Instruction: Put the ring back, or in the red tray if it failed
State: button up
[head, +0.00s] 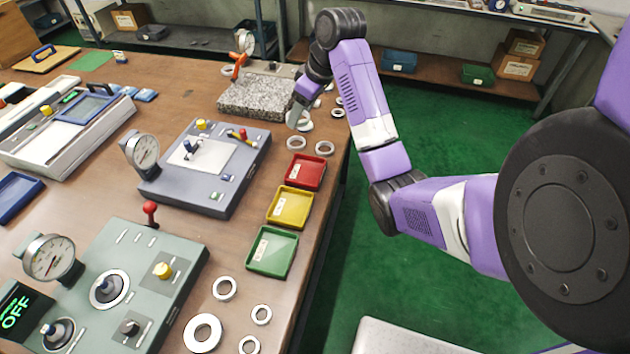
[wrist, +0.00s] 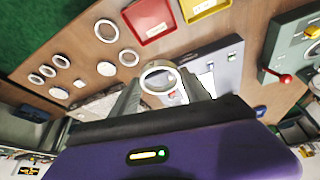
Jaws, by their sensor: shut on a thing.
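My gripper (head: 299,118) is over the table near its right edge, between the granite block and the loose rings. It is shut on a pale metal ring (wrist: 145,80), which shows between the two fingers in the wrist view. In the head view the gripper mostly hides this ring. The red tray (head: 305,171) lies on the table nearer to the robot than the gripper, and holds no ring. It also shows at the top of the wrist view (wrist: 152,30). Loose rings lie near the tray, including one ring (head: 296,143) and another (head: 325,148).
The yellow tray (head: 289,207) and green tray (head: 272,250) line up with the red one, both without rings. A granite block (head: 255,97) with a dial gauge stands behind. A blue-grey dial fixture (head: 220,188) and a green-grey machine reading OFF (head: 125,265) stand left. Several rings lie in front.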

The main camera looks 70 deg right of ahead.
jog(key=shift+s+d, duration=0.1)
jog(key=shift+s, duration=0.6)
jog(key=shift+s+f, duration=0.15)
jog(key=shift+s, duration=0.05)
jog(key=b, duration=0.5)
send_over(305, 173)
jog(key=s, duration=0.1)
notch_tip(305, 173, down, 6)
jog(key=shift+n, duration=0.3)
jog(key=f, duration=0.9)
jog(key=shift+s, duration=0.25)
jog(key=shift+f+p, duration=0.35)
jog(key=shift+f, duration=2.1)
jog(key=shift+f, duration=0.15)
jog(key=o, duration=1.3)
